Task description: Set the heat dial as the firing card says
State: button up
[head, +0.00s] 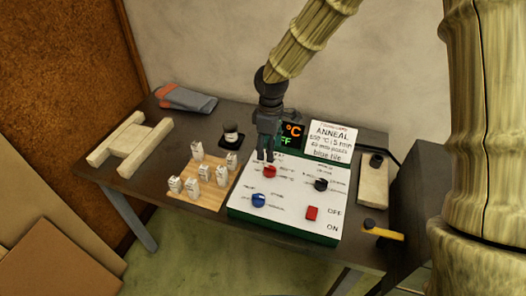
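The control box (285,218) has a white sloped face with a red dial (269,171), a black dial (321,185), a blue dial (258,200) and a red switch (311,213) beside OFF and ON. The print by the dials is too small to read, so I cannot tell which is the heat dial. The firing card (331,139) stands behind the box and reads ANNEAL, about 550 °C, 5 min, blue tile; its digits are blurred. My gripper (267,157) points down just above and behind the red dial, its narrow fingertips slightly apart and apparently empty.
A display (291,134) showing °C is partly hidden by my gripper. A wooden board (203,184) with several small white blocks lies left of the box. A yellow-handled tool (383,231) is at right.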

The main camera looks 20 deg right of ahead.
aim_at(269, 167)
jog(key=f+p, duration=0.1)
jog(key=s+f, duration=0.1)
jog(key=shift+s+d+f+p, duration=0.1)
jog(key=shift+s+f+p, duration=0.05)
jog(key=shift+f+p, duration=0.25)
jog(key=f, duration=0.1)
jog(key=w+f, duration=0.1)
jog(key=f, duration=0.1)
jog(key=w+f+p, duration=0.1)
jog(key=shift+w+f, duration=0.1)
jog(key=shift+f, duration=0.4)
jog(key=shift+s+f+p, duration=0.3)
jog(key=shift+s, duration=0.3)
jog(key=shift+f, duration=0.25)
jog(key=shift+w+f, duration=0.35)
jog(key=shift+f, duration=0.15)
jog(key=shift+s+r, duration=0.2)
jog(key=shift+s, duration=0.05)
jog(key=shift+c, duration=0.2)
jog(key=shift+w, duration=0.1)
jog(key=c, duration=1)
